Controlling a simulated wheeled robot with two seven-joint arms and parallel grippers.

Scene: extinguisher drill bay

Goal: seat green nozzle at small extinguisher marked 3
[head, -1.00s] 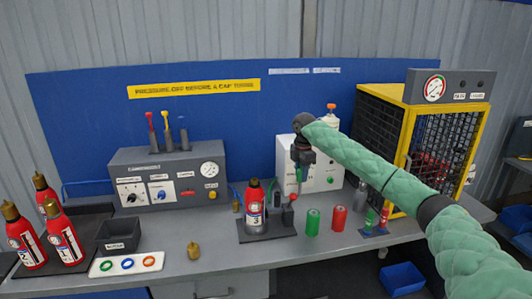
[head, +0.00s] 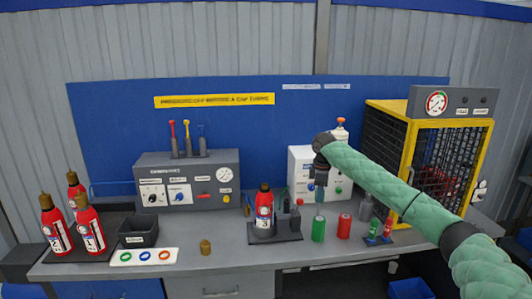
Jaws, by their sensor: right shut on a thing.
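The small red extinguisher marked 3 (head: 264,213) stands upright in a dark stand (head: 283,237) on the bench, with dark posts at its right. My right gripper (head: 320,182) is shut on a narrow greenish piece (head: 320,195), which looks like the green nozzle. It hangs right of the extinguisher and apart from it, in front of the white box; its lower part is hard to make out. My left gripper is not in view.
A green cylinder (head: 318,229) and a red cylinder (head: 344,226) stand below and right of my gripper. A brass piece (head: 206,247) and several extinguishers (head: 91,230) are left. A yellow cage (head: 412,150) stands right.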

